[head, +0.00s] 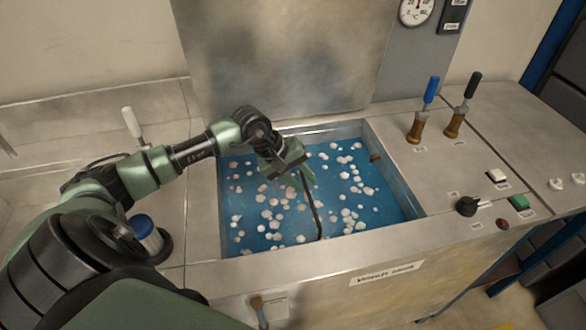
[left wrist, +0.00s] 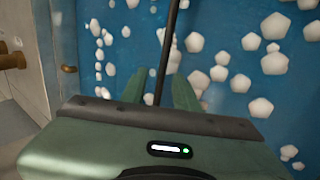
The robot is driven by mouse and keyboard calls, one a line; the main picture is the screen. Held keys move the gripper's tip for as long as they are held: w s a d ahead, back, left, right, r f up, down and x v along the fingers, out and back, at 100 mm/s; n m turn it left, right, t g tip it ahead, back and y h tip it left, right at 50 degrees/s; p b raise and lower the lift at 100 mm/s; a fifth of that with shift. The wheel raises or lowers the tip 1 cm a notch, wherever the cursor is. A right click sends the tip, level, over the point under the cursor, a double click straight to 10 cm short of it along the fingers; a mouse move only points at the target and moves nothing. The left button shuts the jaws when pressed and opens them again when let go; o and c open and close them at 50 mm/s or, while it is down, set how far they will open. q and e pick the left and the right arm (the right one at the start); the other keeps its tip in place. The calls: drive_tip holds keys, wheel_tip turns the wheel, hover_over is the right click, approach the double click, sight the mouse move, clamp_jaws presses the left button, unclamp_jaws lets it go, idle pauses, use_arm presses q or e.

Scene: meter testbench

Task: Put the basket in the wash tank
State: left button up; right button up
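The wash tank (head: 400,185) is the sunken basin in the metal bench, holding blue liquid with many white floating pieces. My left gripper (head: 306,178) is over the tank, pointing down. A thin dark bar (head: 316,218), apparently the basket's handle, runs from the gripper down towards the tank's near side. In the left wrist view the bar (left wrist: 171,40) passes between the two green fingers, with gaps showing on both sides, so the gripper looks partly open around it. The basket's body cannot be made out; the liquid and floating pieces may hide it. My right gripper is not in view.
A raised metal panel (head: 285,55) stands behind the tank. Blue (head: 431,90) and black (head: 472,85) handled levers, a black knob (head: 467,205) and a green switch (head: 519,202) are right of it. A blue-capped container (head: 143,228) stands left, beside my arm.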

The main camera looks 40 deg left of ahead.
use_arm(q)
drive_tip(key=b+v, duration=0.2)
drive_tip(key=v, duration=0.9)
